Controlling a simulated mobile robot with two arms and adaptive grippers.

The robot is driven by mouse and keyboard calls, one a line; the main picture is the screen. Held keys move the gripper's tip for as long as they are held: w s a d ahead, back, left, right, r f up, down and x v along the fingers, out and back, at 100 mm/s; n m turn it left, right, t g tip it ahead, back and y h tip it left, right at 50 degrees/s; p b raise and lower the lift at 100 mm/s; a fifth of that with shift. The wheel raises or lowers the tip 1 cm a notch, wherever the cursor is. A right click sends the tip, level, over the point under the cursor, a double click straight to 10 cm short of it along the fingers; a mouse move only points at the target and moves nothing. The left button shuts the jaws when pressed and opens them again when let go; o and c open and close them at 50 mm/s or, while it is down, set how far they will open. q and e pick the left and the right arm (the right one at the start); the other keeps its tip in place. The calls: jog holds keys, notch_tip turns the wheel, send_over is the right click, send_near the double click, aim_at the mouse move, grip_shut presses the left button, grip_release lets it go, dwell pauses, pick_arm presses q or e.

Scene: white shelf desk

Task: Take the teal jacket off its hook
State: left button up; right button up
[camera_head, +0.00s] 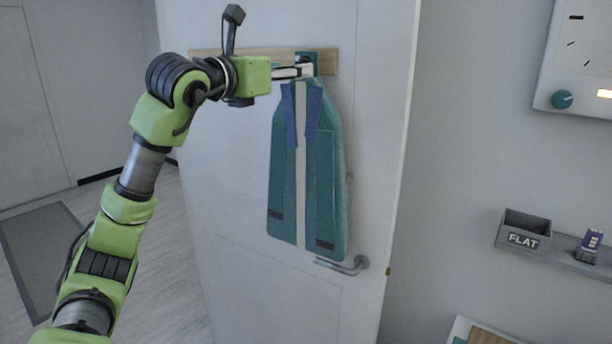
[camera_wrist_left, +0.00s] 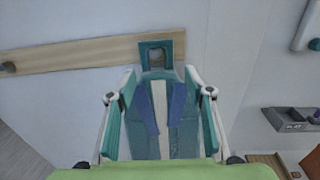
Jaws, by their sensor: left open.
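The teal jacket (camera_head: 325,185), with a white centre stripe and blue lapels, hangs upright on the door. It also shows in the left wrist view (camera_wrist_left: 177,138). Its squared teal loop (camera_wrist_left: 145,50) sits over the wooden hook rail (camera_wrist_left: 75,56), also seen in the head view (camera_head: 230,52). The hook inside the loop is hard to make out. My left gripper (camera_head: 307,70) is at the jacket's top, just below the loop. In the left wrist view its open fingers (camera_wrist_left: 161,82) stand on either side of the jacket's upper part; contact cannot be told. My right gripper is not in view.
The white door (camera_head: 225,200) carries the rail and a metal handle (camera_head: 346,265) by the jacket's lower hem. A grey ledge with a box marked FLAT (camera_head: 523,232) and a white panel with a teal knob (camera_head: 562,99) are on the right wall.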

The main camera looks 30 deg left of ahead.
pick_arm(q)
jog(key=w+p, duration=0.1)
jog(key=w, duration=0.1)
jog(key=w+p, duration=0.1)
jog(key=w, duration=0.1)
jog(key=w+p, duration=0.2)
jog(key=w, duration=0.1)
jog(key=shift+w+a+f, duration=0.1)
jog(key=shift+a, duration=0.25)
grip_shut()
